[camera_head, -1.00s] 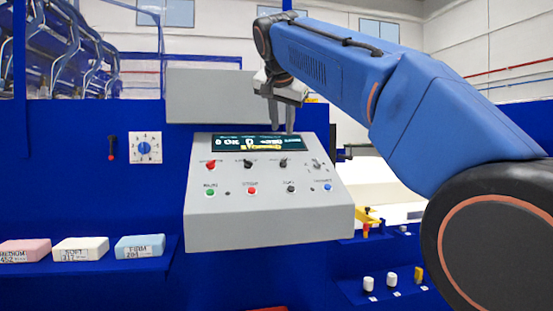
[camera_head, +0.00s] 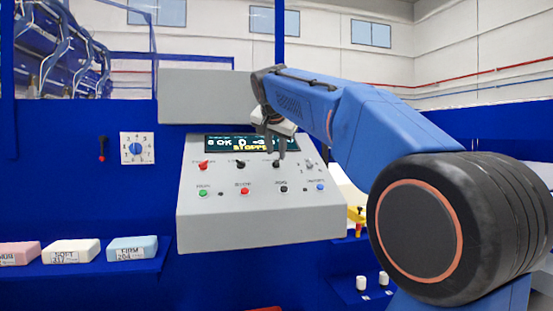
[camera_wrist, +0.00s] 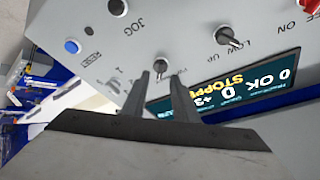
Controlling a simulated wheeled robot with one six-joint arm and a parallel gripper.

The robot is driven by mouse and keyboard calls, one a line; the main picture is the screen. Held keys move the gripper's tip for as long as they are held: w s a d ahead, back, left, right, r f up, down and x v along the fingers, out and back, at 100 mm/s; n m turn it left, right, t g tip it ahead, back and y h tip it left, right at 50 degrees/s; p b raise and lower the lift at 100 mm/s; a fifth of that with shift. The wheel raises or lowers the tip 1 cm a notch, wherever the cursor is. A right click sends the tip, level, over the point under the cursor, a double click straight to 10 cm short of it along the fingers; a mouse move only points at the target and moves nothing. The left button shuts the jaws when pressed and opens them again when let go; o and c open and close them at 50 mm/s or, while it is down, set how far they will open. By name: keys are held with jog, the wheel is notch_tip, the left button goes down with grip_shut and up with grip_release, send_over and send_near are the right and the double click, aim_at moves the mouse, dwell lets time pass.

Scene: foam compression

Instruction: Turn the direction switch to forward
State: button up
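The grey control panel (camera_head: 262,220) has a row of knobs under its display. The third knob from the left (camera_head: 277,164), black with a pale pointer, looks like the direction switch; its label cannot be read. In the wrist view this knob (camera_wrist: 161,67) shows just beyond and between my fingertips. My gripper (camera_head: 275,154) is open and empty, pointing down at the panel. In the wrist view its two fingers (camera_wrist: 160,77) are apart, one on each side of the knob. Whether they touch it cannot be told.
The display (camera_head: 222,143) shows a yellow "STOPPED" line, partly hidden by my fingers. A black knob (camera_head: 238,164) and a red knob (camera_head: 203,165) sit to the left, a small lever switch (camera_head: 308,166) to the right. Push buttons, including a blue one (camera_head: 320,187), line the row below.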

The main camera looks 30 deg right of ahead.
aim_at(277, 160)
jog(key=shift+x, duration=2.1)
grip_shut()
